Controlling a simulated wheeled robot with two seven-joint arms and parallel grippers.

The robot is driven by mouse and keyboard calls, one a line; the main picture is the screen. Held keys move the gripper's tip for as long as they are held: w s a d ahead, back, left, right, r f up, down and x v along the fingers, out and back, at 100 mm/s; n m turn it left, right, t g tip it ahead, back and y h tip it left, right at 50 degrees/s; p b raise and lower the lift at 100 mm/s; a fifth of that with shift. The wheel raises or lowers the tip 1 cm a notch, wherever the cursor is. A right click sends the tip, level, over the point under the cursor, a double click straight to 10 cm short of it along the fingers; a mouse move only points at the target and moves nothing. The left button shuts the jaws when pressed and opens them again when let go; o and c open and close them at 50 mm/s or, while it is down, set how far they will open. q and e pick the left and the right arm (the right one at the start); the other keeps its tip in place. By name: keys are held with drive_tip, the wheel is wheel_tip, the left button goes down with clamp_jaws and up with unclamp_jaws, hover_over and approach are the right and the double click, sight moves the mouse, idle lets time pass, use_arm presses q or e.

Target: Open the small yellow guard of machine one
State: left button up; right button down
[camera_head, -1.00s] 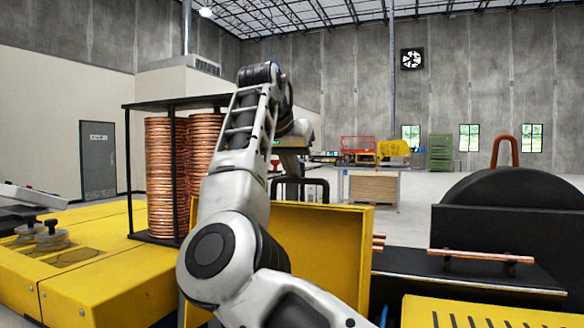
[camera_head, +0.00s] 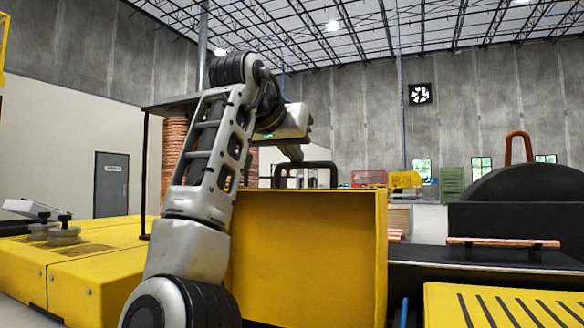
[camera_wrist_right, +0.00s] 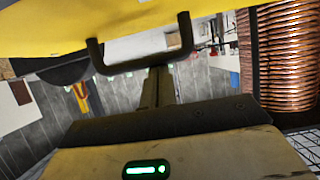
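The small yellow guard (camera_head: 305,255) stands upright in the middle of the head view, just beyond my right arm. Its black U-shaped handle (camera_head: 318,165) shows at its top edge. In the right wrist view the yellow guard (camera_wrist_right: 190,22) spans the top, with the black handle (camera_wrist_right: 140,62) below it. My right gripper (camera_head: 294,153) is above and beside the handle's left end. In the wrist view its fingers (camera_wrist_right: 160,80) are side by side with their tips at the handle bar. I cannot tell whether they touch it. My left gripper is out of view.
Stacked copper coils (camera_head: 174,150) stand in a black frame behind my right arm. Yellow machine housing (camera_head: 90,265) lies at left.

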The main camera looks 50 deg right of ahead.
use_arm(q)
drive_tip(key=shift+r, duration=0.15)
use_arm(e)
drive_tip(key=shift+d+r, duration=0.1)
